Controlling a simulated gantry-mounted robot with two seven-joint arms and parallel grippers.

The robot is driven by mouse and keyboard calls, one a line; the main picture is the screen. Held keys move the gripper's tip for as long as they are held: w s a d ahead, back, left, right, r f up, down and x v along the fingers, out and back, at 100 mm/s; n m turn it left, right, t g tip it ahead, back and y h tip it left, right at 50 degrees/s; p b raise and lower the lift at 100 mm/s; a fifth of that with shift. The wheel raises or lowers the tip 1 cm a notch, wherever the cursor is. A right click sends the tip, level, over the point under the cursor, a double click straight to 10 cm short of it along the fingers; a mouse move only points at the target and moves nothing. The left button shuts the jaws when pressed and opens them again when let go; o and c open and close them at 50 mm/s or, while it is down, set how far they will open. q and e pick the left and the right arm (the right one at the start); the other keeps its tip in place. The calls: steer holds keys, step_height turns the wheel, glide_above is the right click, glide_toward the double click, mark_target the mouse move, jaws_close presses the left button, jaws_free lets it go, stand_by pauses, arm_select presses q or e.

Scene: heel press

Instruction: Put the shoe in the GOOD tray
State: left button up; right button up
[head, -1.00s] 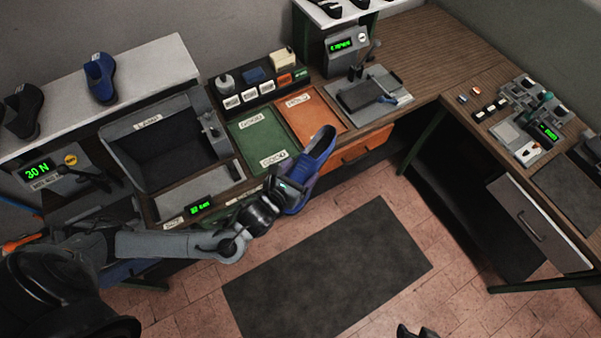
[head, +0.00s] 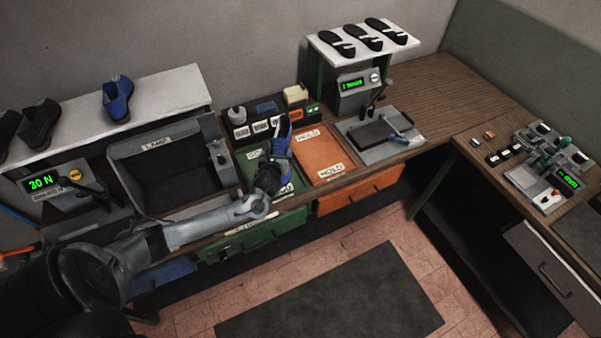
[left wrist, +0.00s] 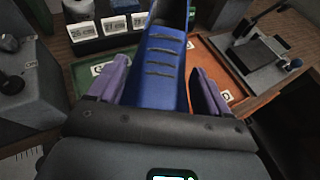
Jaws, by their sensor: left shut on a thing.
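A blue shoe (head: 279,137) is held in my left gripper (head: 270,172), over the green GOOD tray (head: 249,169). The left wrist view shows the shoe (left wrist: 164,68) between the two purple fingers of the gripper (left wrist: 158,88), its far end cut off by the top edge. The green tray shows behind it in the left wrist view (left wrist: 83,76). The arm and shoe hide part of the tray, and I cannot tell whether the shoe touches it. My right gripper is not in view.
The orange HOLD tray (head: 318,152) lies right of the green one. A rack of labelled blocks (head: 262,125) stands behind the green tray. The LAMP box (head: 170,165) is at left. Another blue shoe (head: 118,100) and dark shoes stand on the white shelf (head: 170,92).

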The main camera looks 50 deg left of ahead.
arm_select(q)
steer(key=a+f+b, duration=0.2)
steer(key=f+b, duration=0.2)
steer(key=a+f+n+g+b, duration=0.1)
steer(key=a+f+b, duration=0.1)
steer(key=f+b, duration=0.2)
steer(key=s+a+f+n+y+b, duration=0.1)
steer(key=a+f+b, duration=0.2)
steer(key=f+b, duration=0.1)
steer(key=shift+s+f+g+b, duration=0.1)
steer(key=shift+f+g+b, duration=0.3)
steer(key=shift+f, duration=0.2)
steer(key=shift+f, duration=0.55)
stand_by(0.4)
steer(key=o, duration=1.4)
